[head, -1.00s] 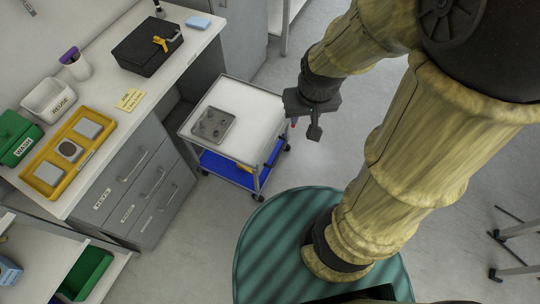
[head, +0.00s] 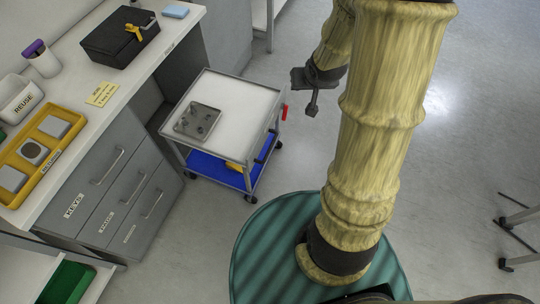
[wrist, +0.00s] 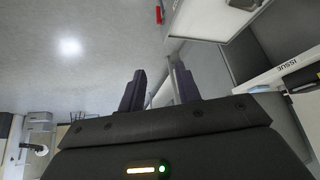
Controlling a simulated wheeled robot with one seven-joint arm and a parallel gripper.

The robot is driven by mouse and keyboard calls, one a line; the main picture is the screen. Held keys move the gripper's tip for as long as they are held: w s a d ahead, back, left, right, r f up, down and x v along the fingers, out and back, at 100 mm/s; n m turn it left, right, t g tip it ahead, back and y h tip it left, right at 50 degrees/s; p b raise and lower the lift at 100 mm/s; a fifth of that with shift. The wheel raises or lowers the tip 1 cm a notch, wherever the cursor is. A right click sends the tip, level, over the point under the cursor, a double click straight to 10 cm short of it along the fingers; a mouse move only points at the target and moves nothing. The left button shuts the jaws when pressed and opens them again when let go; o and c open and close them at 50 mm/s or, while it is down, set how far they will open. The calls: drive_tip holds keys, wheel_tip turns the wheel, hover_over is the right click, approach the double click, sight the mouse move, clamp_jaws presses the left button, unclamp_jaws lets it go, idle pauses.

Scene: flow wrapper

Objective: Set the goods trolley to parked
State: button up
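The goods trolley (head: 245,98) stands on the floor right of the counter. It has a white top, a blue lower shelf (head: 210,168) and dark castors. A small red part (head: 284,112) sits at its right side. The red part also shows in the wrist view (wrist: 158,14), next to a white edge of the trolley (wrist: 205,18). My gripper (head: 312,105) is in the air to the right of the trolley, apart from it. In the wrist view the two fingers of my gripper (wrist: 159,85) are spread with nothing between them. Whether any castor is locked cannot be told.
A grey metal tray (head: 198,121) lies on the trolley top, and something yellow (head: 234,166) is on its lower shelf. The grey drawer unit (head: 105,190) stands close on the left. Floor to the right (head: 450,130) is clear up to dark legs at the right edge.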

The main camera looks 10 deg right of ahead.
sight(270, 147)
drive_tip(key=w+d+f+m+t+y+b, duration=0.1)
drive_tip(key=w+d+f+y+b, duration=0.2)
drive_tip(key=f+b, duration=0.65)
drive_tip(key=w+d+f+m+t+y+b, duration=0.1)
drive_tip(key=w+d+f+t+y+b, duration=0.3)
drive_tip(key=f, duration=1.1)
drive_tip(key=s+f+m+g+y+b, duration=0.1)
drive_tip(key=s+f+y+b, duration=0.2)
drive_tip(key=f+b, duration=0.3)
drive_tip(key=s+a+f+m+g+y+b, duration=0.1)
drive_tip(key=s+f+b, duration=0.4)
drive_tip(key=f, duration=0.5)
drive_tip(key=shift+s+a+f+m+y+b, duration=0.25)
drive_tip(key=shift+m+y+b, duration=0.35)
drive_tip(key=shift+y+b, duration=0.6)
drive_tip(key=b+x, duration=0.6)
drive_tip(key=x, duration=1.1)
drive_tip(key=shift+a+f+b, duration=0.2)
drive_tip(key=shift+b, duration=0.2)
